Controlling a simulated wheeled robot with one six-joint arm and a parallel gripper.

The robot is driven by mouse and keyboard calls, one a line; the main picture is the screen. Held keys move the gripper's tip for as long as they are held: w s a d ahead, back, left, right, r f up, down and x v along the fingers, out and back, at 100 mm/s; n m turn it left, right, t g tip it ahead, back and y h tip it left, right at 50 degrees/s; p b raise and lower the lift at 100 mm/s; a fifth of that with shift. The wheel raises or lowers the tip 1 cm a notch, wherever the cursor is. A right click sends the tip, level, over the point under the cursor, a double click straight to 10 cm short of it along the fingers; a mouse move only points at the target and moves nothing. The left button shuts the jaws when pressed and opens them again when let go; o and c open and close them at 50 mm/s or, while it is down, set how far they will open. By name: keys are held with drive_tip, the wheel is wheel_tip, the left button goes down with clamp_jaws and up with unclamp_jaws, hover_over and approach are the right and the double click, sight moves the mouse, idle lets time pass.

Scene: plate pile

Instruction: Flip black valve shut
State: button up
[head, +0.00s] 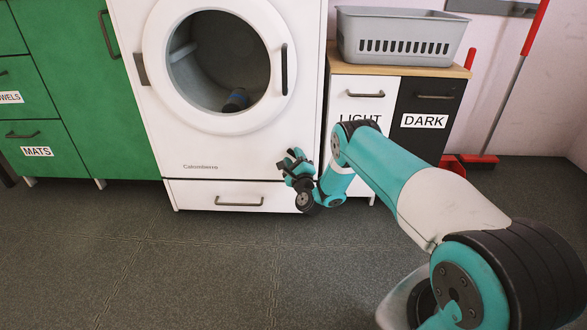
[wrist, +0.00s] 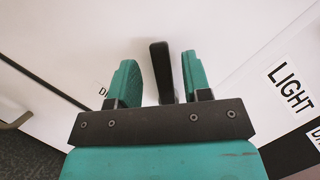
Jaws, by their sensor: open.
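In the wrist view, a black valve lever (wrist: 161,70) stands out from the white front panel, long side up and down in the picture. My gripper (wrist: 159,80) is open, its two teal fingers on either side of the lever. The lever is closer to the right finger; I cannot tell if they touch. The lower end of the lever is hidden behind the gripper's dark bar. In the head view, my gripper (head: 291,165) is at the lower right front of the white washing machine (head: 225,150), and I cannot make out the lever there.
The washer's round door opening (head: 215,60) shows a dark blue item (head: 236,99) inside. Right of it are LIGHT (head: 362,97) and DARK (head: 428,100) bins, with a grey basket (head: 400,36) on top. Green cabinets (head: 75,80) stand left. The floor in front is clear.

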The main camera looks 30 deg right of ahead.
drive_tip(key=shift+w+r+b, duration=0.15)
drive_tip(key=shift+r+b, duration=0.05)
drive_tip(key=shift+b, duration=0.65)
clamp_jaws()
